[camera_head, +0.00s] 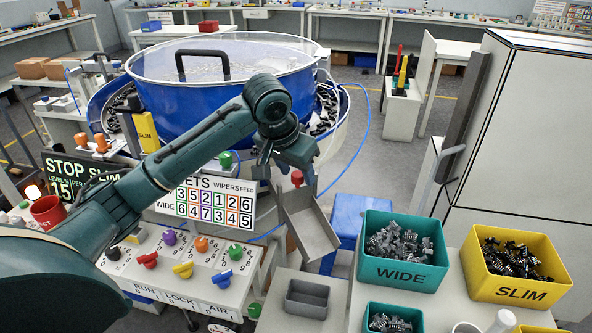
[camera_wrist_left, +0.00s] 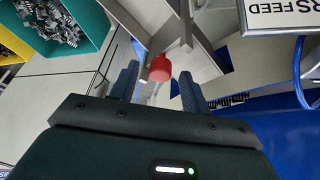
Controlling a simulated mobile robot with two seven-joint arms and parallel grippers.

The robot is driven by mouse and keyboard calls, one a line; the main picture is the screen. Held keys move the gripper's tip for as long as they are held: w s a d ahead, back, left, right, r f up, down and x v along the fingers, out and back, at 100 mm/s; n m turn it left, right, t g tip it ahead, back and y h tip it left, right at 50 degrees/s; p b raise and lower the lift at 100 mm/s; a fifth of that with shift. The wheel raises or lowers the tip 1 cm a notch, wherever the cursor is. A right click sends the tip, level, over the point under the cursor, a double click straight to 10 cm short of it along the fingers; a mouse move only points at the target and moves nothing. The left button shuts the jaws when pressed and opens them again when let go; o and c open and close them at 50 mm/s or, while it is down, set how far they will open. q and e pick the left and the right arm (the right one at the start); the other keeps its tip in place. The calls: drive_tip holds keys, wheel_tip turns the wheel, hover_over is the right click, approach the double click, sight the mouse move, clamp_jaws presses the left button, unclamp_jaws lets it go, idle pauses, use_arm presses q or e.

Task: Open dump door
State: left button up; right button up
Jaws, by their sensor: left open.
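A grey metal chute (camera_head: 308,222) slopes down below the blue bowl. A red knob (camera_head: 297,178) stands at its upper end; I cannot tell for sure that this is the dump door's handle. My left gripper (camera_head: 286,170) is over the chute's upper end, pointing down, with its arm coming in from the left. In the left wrist view the red knob (camera_wrist_left: 160,68) shows between the two open blue-grey fingers, with a gap on each side. The grey chute (camera_wrist_left: 198,62) shows beyond it. The gripper and arm hide part of the bowl's front. My right gripper is not in view.
The blue bowl (camera_head: 205,100) has a clear lid with a black handle (camera_head: 202,55). A panel with coloured knobs (camera_head: 185,262) stands at front left. A teal WIDE bin (camera_head: 403,275), yellow SLIM bin (camera_head: 515,292) and empty grey tray (camera_head: 306,299) stand at front right.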

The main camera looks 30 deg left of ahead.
use_arm(q)
drive_tip(key=shift+f, duration=0.1)
drive_tip(key=shift+c, duration=0.4)
clamp_jaws()
